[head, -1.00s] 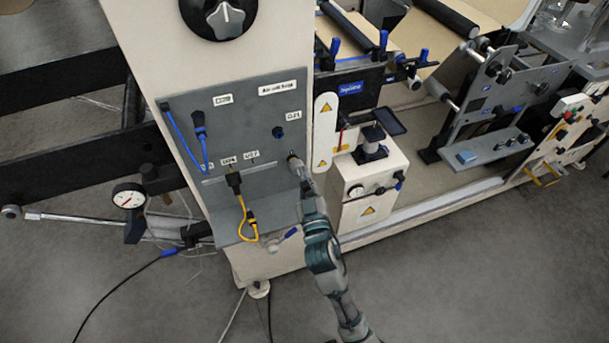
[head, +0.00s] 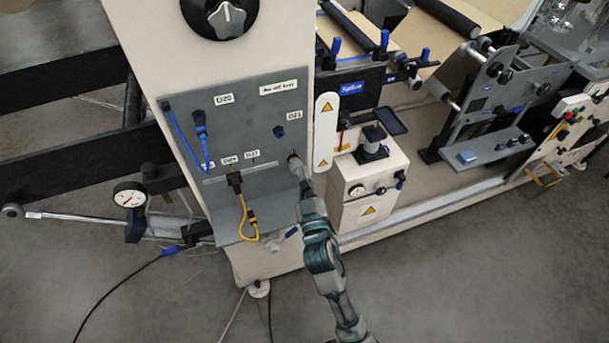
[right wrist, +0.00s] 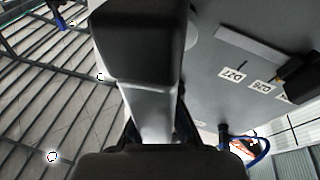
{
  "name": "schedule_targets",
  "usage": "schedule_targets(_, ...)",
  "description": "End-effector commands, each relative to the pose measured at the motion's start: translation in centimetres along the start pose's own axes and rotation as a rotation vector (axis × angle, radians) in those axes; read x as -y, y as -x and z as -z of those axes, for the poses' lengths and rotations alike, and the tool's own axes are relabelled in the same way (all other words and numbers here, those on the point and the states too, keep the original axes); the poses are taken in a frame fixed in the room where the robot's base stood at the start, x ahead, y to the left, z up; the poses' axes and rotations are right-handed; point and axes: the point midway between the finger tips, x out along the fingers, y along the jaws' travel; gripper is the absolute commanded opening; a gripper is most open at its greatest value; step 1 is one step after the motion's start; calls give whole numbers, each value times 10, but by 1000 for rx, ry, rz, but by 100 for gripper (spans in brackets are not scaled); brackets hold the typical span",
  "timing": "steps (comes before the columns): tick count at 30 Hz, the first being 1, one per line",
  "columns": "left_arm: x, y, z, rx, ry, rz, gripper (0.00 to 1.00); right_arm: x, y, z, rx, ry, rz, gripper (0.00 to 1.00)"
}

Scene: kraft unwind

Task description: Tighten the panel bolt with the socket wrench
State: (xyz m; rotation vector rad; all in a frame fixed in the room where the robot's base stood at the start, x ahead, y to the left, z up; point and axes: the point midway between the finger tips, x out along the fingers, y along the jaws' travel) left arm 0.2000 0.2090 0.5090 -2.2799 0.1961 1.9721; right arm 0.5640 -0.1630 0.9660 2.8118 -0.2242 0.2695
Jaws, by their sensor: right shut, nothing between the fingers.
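My right gripper (head: 294,161) is shut with nothing between its fingers. In the head view it is at the lower right part of the grey panel (head: 262,105), below the D21 label. A small pale metal tip shows at its end; I cannot tell whether it touches the panel or whether a bolt is there. In the right wrist view a dark block (right wrist: 138,42) and a silver link fill the middle, with the panel (right wrist: 240,35) to the right. I cannot make out the panel bolt or the socket wrench for sure. My left gripper is not in view.
A blue cable (head: 186,138) and a yellow cable (head: 243,213) are plugged in left of my gripper. A white box (head: 370,190) with a gauge stands to the right. A dial gauge (head: 129,199) and a silver rod (head: 80,218) are at the left. The floor in front is mostly free.

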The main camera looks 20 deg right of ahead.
Motion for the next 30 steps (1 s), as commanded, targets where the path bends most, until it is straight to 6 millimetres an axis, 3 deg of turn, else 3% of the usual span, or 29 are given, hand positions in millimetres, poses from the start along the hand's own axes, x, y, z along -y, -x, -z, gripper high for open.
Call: schedule_targets(30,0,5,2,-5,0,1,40,1,-7,1,-2,-2,-1,0)
